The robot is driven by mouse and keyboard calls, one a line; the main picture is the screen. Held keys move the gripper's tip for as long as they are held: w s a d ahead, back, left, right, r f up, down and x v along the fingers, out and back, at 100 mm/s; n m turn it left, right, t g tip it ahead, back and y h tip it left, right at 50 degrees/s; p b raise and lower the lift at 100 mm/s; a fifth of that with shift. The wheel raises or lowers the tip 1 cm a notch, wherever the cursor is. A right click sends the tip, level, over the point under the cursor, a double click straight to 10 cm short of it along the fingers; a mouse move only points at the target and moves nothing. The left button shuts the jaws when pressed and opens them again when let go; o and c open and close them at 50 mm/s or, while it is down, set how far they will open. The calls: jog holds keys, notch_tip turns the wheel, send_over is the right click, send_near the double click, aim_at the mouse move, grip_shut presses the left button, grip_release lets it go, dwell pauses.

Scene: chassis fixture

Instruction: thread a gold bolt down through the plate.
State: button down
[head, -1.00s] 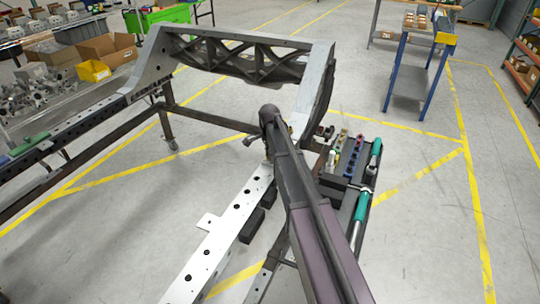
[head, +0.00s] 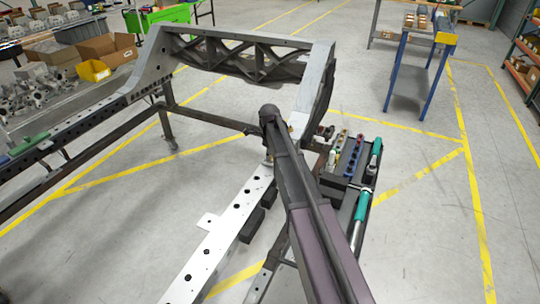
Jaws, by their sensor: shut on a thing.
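The plate is a long pale metal bar (head: 229,219) with a row of dark holes and a small side tab, running from the lower left up to the frame's corner. My arm crosses in front of its far end. My gripper (head: 267,161) is at that far end, mostly hidden behind my wrist, with only a small part showing. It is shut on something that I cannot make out. No gold bolt can be told in its grip. Whether the gripper touches the plate is hidden.
A black tool tray (head: 333,181) with small coloured parts and teal-handled tools stands right of my arm. The chassis crossmember (head: 318,78) rises just beyond my wrist. A blue-legged cart (head: 392,88) stands at the back right. The floor between is clear.

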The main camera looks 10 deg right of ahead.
jog(key=shift+s+f+m, duration=0.1)
jog(key=shift+m, duration=0.9)
jog(key=shift+s+f+m, duration=0.1)
jog(key=shift+m, duration=0.9)
jog(key=c, duration=0.7)
grip_release()
jog(key=shift+o, duration=1.2)
jog(key=shift+w, duration=0.15)
jog(key=shift+r, duration=0.1)
jog(key=shift+w+r+p, duration=0.15)
jog(key=shift+r+p, duration=1.05)
jog(key=shift+p, duration=0.05)
